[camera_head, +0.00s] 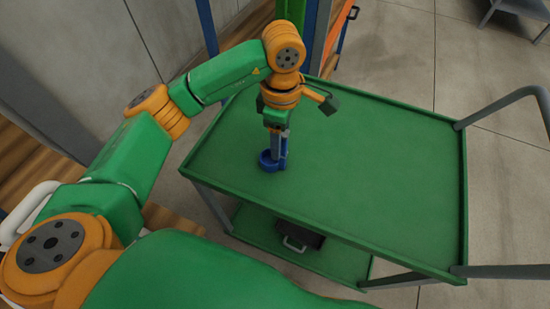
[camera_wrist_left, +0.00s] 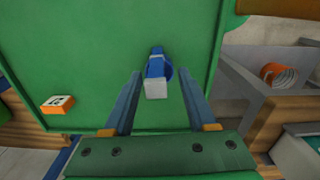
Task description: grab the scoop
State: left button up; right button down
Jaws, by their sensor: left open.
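The blue scoop (camera_head: 268,161) stands on the green cart top near its left edge. In the left wrist view the scoop (camera_wrist_left: 158,65) shows a blue part and a pale grey end that faces the camera. My left gripper (camera_head: 279,150) points down over the scoop and partly hides it in the head view. In the left wrist view my left gripper (camera_wrist_left: 164,80) is open, with one finger on each side of the scoop's grey end. Gaps show between the fingers and the scoop. My right gripper is not in view.
A grey handle (camera_head: 510,100) rises at the right. An orange block (camera_wrist_left: 57,104) shows in the left wrist view.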

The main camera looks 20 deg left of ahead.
aim_at(284, 153)
pick_arm(q)
jog(key=f, duration=0.1)
jog(key=f+p, duration=0.1)
jog(key=f, duration=0.3)
jog(key=shift+w+d+f, duration=0.2)
jog(key=shift+d, duration=0.2)
grip_shut()
